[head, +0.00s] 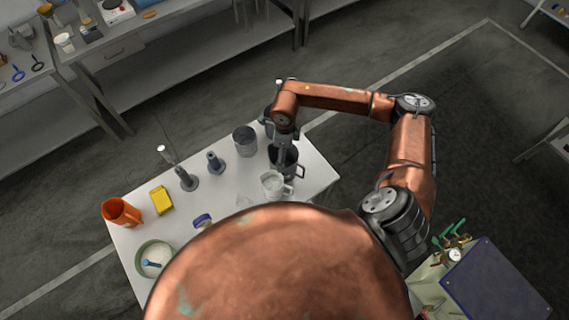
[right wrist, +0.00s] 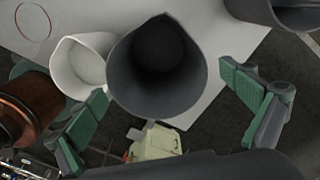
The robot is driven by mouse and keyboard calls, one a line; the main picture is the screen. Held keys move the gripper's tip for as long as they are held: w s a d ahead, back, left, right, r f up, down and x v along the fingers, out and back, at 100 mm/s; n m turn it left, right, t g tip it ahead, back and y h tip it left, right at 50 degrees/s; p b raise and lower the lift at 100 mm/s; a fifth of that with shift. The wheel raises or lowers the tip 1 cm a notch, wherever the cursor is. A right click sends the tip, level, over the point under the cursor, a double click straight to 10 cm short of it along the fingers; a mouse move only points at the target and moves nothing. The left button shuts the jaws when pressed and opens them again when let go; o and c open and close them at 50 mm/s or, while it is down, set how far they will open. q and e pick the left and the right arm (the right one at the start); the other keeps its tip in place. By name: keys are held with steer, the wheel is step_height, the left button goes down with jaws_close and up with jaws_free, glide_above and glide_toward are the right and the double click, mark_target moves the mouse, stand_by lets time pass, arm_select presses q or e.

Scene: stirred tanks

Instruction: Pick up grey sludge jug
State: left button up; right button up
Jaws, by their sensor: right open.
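The dark grey jug (head: 290,158) stands near the right edge of the white table, with its handle toward the right. In the right wrist view its open mouth (right wrist: 158,62) faces the camera, and the inside is dark. My right gripper (head: 283,146) is above the jug, pointing down. In the wrist view its two green-padded fingers are spread wide, one on each side of the jug. The right finger shows a clear gap; the left pad is close to the wall, and I cannot tell whether it touches. My left gripper is not in view.
A pale jug (head: 273,184) stands right beside the grey jug. A grey metal beaker (head: 245,141) is to its left, and another dark vessel (right wrist: 285,12) is nearby. An orange jug (head: 121,212), yellow box (head: 161,200) and bowl (head: 153,259) stand farther left.

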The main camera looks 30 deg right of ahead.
mark_target(292, 155)
steer(key=f, duration=0.1)
steer(key=f+p, duration=0.1)
steer(key=f, duration=0.2)
steer(key=shift+s+f, duration=0.25)
steer(key=shift+f, duration=0.15)
steer(key=shift+w+r, duration=0.1)
steer(key=shift+r, duration=0.05)
steer(key=c, duration=1.1)
